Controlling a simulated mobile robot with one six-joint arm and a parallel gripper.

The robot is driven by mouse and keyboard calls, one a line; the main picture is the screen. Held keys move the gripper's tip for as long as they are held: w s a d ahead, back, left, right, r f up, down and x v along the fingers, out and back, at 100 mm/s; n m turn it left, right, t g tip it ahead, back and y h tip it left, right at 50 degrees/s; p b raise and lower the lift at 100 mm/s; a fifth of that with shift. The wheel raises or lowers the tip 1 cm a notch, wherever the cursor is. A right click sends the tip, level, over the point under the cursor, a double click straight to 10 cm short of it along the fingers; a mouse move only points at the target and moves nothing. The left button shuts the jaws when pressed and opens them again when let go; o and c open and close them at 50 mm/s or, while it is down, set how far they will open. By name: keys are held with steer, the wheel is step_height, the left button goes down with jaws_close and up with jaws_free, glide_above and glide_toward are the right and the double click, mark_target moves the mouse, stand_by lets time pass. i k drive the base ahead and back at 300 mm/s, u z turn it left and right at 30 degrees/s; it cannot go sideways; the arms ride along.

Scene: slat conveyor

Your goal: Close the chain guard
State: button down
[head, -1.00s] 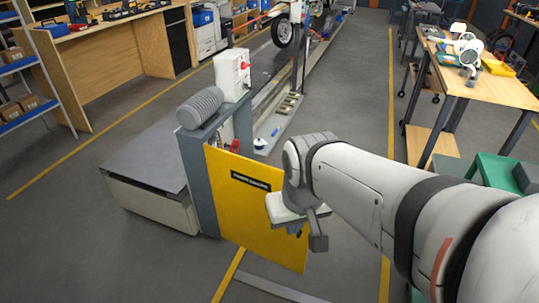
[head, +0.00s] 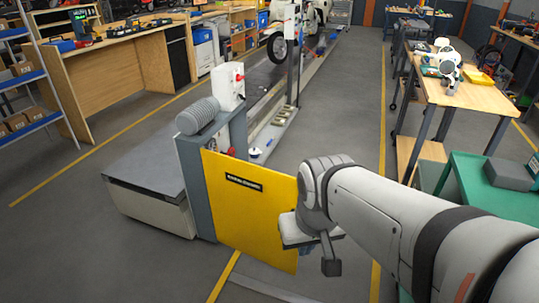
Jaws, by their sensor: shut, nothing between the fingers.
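The chain guard (head: 243,208) is a yellow panel with a dark label, hinged at its left edge on the grey end frame (head: 196,190) of the conveyor. It stands open, swung out toward me and to the right. My gripper (head: 331,264) is at the right of the panel, close to its free edge. The fingers point down and are shut and empty. The wrist covers part of the panel's right edge, so I cannot tell whether it touches the panel.
A white box with red knobs (head: 231,85) and a grey ribbed motor (head: 197,115) sit on the frame. A low grey platform (head: 147,168) lies left. A wooden bench (head: 480,92) and a green table (head: 485,190) stand right. The floor between is clear.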

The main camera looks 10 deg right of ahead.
mark_target(247, 200)
steer(key=i, duration=0.85)
steer(key=u, duration=0.05)
